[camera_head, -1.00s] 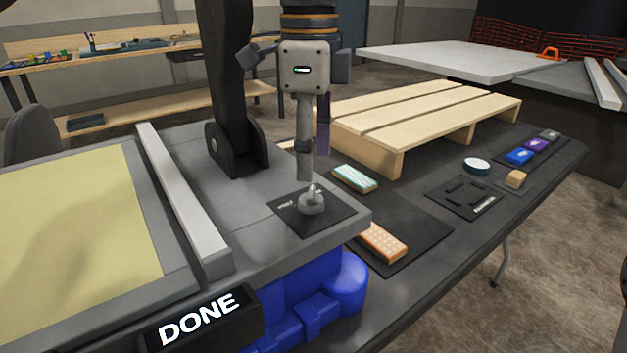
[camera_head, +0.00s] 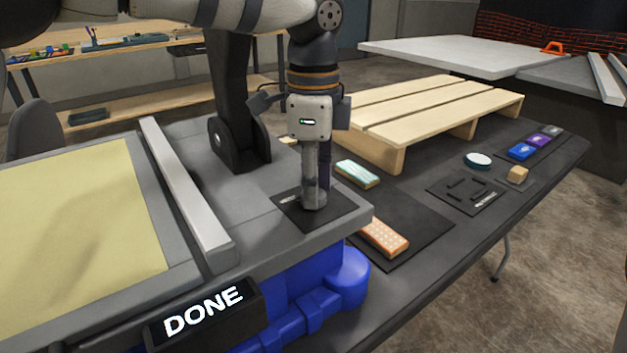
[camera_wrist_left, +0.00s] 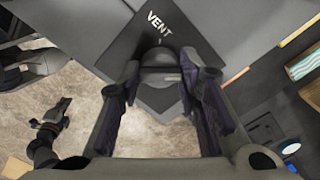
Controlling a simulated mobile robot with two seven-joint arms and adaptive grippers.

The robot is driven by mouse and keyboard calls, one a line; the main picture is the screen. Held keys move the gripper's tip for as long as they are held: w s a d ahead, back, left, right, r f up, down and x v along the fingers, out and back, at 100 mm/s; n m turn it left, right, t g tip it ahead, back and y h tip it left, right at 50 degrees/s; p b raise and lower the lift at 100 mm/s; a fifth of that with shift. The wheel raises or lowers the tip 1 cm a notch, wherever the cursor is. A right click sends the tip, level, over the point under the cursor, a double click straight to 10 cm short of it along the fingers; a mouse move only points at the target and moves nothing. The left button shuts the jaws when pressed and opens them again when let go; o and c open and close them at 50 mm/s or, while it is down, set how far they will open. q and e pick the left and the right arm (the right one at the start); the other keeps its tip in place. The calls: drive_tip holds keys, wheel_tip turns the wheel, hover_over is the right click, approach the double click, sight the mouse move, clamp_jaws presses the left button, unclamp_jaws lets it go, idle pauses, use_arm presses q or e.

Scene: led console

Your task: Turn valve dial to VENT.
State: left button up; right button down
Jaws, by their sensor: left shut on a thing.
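The valve dial (camera_wrist_left: 158,68) is a small grey knob on a black square plate (camera_head: 290,210) at the console's corner. In the head view the gripper covers the dial. My left gripper (camera_head: 313,203) points straight down onto it. In the left wrist view its fingers (camera_wrist_left: 168,80) stand on either side of the knob, shut on it. The white word VENT (camera_wrist_left: 160,25) is on the plate just above the knob there, with a small light mark between them. Which way the dial points is not clear.
A grey rail (camera_head: 185,190) and a DONE sign (camera_head: 203,311) lie left of the plate. A striped green block (camera_head: 357,173) and an orange block (camera_head: 384,238) lie to the right on the black table. A wooden pallet (camera_head: 430,115) stands behind them.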

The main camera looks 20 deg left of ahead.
use_arm(q)
drive_tip(key=n, duration=0.4)
drive_tip(key=shift+n, duration=0.4)
drive_tip(key=n, duration=0.4)
drive_tip(key=shift+n, duration=0.3)
drive_tip(key=n, duration=0.4)
drive_tip(key=shift+n, duration=2.3)
drive_tip(key=o, duration=1.1)
drive_tip(key=shift+o, duration=0.2)
